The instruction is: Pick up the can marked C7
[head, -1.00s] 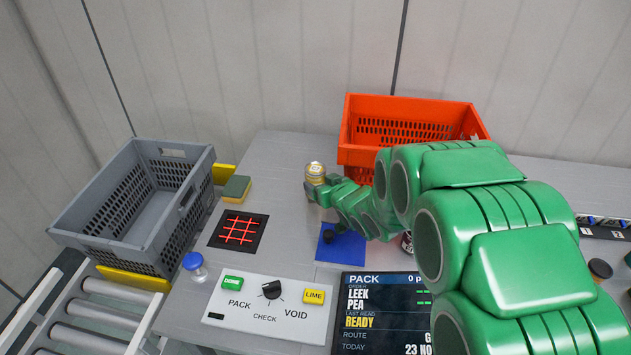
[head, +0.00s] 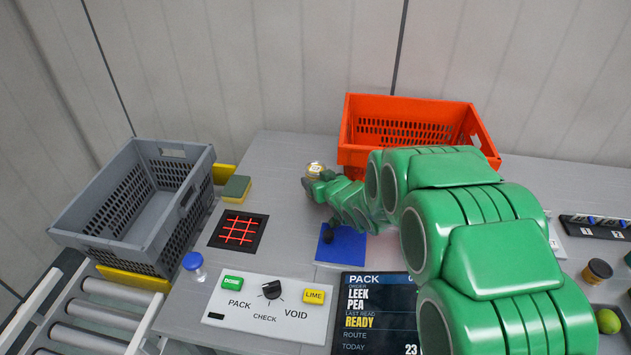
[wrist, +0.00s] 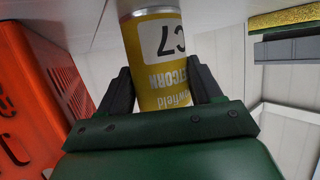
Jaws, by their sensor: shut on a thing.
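A yellow can (wrist: 158,65) with a white label reading C7 and the word corn is between the fingers of my gripper (wrist: 160,90) in the wrist view. The label appears upside down there. My gripper is shut on the can, one dark finger on each side. In the head view the top of the can (head: 315,168) shows at the end of my green arm, left of the orange tote. Most of the can is hidden there by my gripper (head: 318,182). I cannot tell whether its base touches the table.
An orange tote (head: 349,150) stands behind my arm. A grey crate (head: 110,245) is at the left beside rollers (head: 75,322). A red-lit grid (head: 238,232), a sponge (head: 236,189), a blue-capped jar (head: 193,262), a blue mat (head: 345,250) and a button panel (head: 262,310) are on the table.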

